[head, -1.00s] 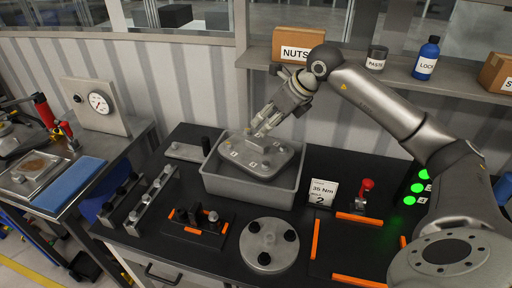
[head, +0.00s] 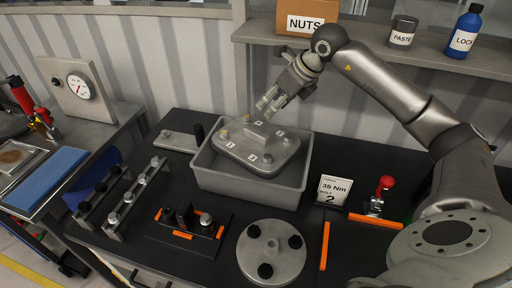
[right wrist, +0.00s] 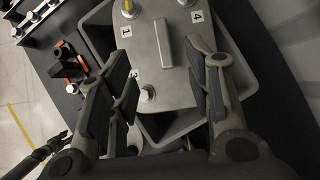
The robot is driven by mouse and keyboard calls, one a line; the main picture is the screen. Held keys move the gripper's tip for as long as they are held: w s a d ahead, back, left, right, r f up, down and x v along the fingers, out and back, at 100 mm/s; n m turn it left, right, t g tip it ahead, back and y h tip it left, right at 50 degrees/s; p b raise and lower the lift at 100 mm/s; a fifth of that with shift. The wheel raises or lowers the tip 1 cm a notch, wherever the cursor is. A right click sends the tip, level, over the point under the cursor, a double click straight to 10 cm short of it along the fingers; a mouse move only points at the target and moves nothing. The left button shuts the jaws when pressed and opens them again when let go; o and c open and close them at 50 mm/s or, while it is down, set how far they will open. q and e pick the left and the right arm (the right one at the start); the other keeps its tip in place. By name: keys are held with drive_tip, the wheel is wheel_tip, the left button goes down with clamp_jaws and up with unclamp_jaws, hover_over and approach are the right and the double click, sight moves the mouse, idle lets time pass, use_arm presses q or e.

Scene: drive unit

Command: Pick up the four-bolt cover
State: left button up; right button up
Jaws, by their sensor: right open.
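The four-bolt cover (head: 258,148) is a grey rounded plate with a raised bar handle, bolts near its corners and small number labels. It lies tilted in the grey bin (head: 248,183), partly over the rim. My right gripper (head: 266,108) is above the cover's far side in the head view. In the right wrist view the cover (right wrist: 178,82) shows below the open fingers of the gripper (right wrist: 160,80), and its bar handle (right wrist: 163,43) stands between them. The fingers hold nothing. My left gripper is not in the head view.
A round flange (head: 271,252) stands in front of the bin. A "35 Nm" sign (head: 332,190) and a red-handled clamp (head: 382,190) are to its right. Bolt racks (head: 135,198) and a small orange-marked fixture (head: 187,225) are to the left. A shelf (head: 400,50) runs behind.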

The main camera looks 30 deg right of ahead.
wheel_tip(320, 180, down, 3)
drive_tip(key=b, duration=0.2)
drive_tip(key=p, duration=0.2)
hover_over(256, 132)
drive_tip(key=s+d, duration=0.1)
drive_tip(key=s, duration=0.2)
drive_tip(key=f, duration=0.5)
drive_tip(key=shift+w+d, duration=0.1)
drive_tip(key=shift+w, duration=0.1)
drive_tip(key=p+x, duration=0.2)
drive_tip(key=x, duration=0.2)
drive_tip(key=shift+f+p, duration=0.25)
drive_tip(key=shift+p, duration=0.05)
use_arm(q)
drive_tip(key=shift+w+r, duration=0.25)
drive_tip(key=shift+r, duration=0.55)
use_arm(e)
drive_tip(key=shift+w+f, duration=0.15)
drive_tip(key=shift+f, duration=0.25)
drive_tip(key=shift+c, duration=0.3)
clamp_jaws()
